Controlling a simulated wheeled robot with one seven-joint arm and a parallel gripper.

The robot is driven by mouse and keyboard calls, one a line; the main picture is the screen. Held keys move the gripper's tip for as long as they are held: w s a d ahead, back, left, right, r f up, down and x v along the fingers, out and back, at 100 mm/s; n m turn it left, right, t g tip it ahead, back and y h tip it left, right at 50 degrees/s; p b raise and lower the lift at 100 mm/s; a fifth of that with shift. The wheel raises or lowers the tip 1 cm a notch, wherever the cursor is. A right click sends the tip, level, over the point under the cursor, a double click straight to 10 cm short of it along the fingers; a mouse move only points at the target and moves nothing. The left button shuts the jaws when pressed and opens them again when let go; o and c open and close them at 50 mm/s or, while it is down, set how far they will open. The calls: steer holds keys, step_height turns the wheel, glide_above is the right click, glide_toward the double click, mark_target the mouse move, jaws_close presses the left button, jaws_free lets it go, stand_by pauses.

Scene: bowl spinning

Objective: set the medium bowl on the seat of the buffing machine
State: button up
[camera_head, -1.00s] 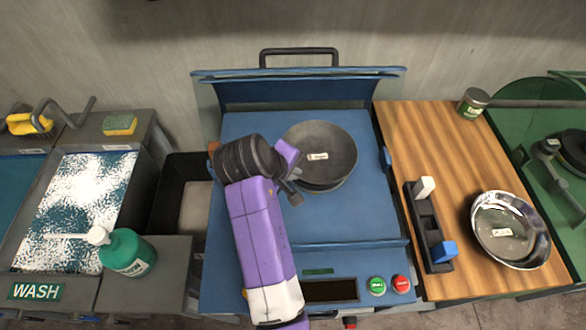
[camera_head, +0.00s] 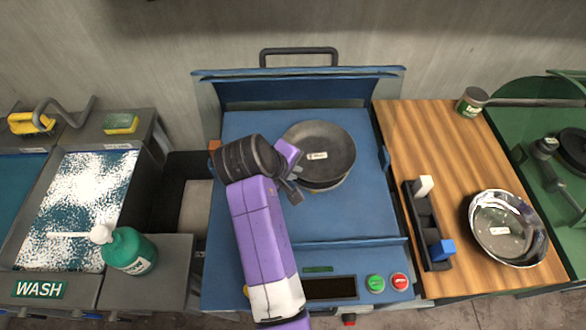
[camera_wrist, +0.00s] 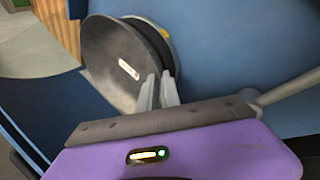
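A dark grey bowl (camera_head: 325,143) with a small white label is over the middle of the blue buffing machine (camera_head: 350,215). My gripper (camera_head: 297,171) is at the bowl's left rim. In the wrist view, the two fingers of my gripper (camera_wrist: 158,90) are close together on the rim of the bowl (camera_wrist: 108,62), and look shut on it. Part of a round, pale-rimmed seat (camera_wrist: 158,38) shows behind the bowl; the bowl hides the rest. I cannot tell whether the bowl touches the seat. The label's size word is unreadable.
The machine's lid (camera_head: 300,90) stands open behind. A shiny bowl (camera_head: 507,229) and a dark rack (camera_head: 428,235) with white and blue blocks are on the wooden counter (camera_head: 470,170). A green can (camera_head: 471,102) stands farther back. A green bottle (camera_head: 130,250) and wash basin (camera_head: 80,210) are left.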

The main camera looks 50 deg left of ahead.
steer(key=o, duration=0.4)
steer(key=shift+c, duration=0.2)
steer(key=v, duration=0.8)
steer(key=shift+b, duration=0.4)
